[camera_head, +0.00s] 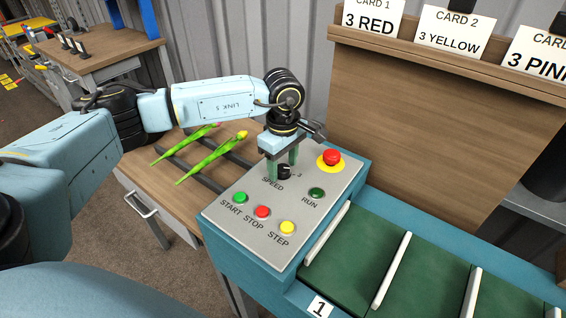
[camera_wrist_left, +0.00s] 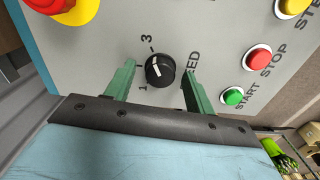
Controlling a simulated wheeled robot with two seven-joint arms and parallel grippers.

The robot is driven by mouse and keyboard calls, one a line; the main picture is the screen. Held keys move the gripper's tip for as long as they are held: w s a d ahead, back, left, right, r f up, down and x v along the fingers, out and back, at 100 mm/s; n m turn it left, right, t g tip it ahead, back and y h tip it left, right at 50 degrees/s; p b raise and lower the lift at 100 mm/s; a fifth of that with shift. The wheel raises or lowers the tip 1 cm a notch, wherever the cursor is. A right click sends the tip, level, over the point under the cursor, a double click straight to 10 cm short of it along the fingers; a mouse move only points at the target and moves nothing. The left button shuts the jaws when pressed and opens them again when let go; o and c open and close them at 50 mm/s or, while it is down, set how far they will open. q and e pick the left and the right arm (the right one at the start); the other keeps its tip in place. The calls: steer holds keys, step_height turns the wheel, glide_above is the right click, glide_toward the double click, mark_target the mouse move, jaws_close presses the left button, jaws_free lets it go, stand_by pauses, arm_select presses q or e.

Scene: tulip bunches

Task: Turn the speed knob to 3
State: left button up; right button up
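The black speed knob (camera_wrist_left: 160,70) sits on the grey control panel (camera_wrist_left: 95,60), with a white pointer line on its top. In the left wrist view the line points up and slightly left, towards the side of the printed 3; I cannot tell if it meets that mark exactly. The printed 1 is at its lower left. My left gripper (camera_wrist_left: 158,72) is open, with one green finger on each side of the knob and a visible gap to each. In the head view the left gripper (camera_head: 281,170) points down over the knob (camera_head: 285,173). My right gripper is not in view.
A green conveyor (camera_head: 390,245) lies to the right. Tulip bunches (camera_head: 212,158) lie at the left.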

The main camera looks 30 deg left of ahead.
mark_target(283, 168)
arm_select(q)
step_height(283, 168, up, 13)
steer(key=p, duration=0.1)
steer(key=shift+r, duration=0.2)
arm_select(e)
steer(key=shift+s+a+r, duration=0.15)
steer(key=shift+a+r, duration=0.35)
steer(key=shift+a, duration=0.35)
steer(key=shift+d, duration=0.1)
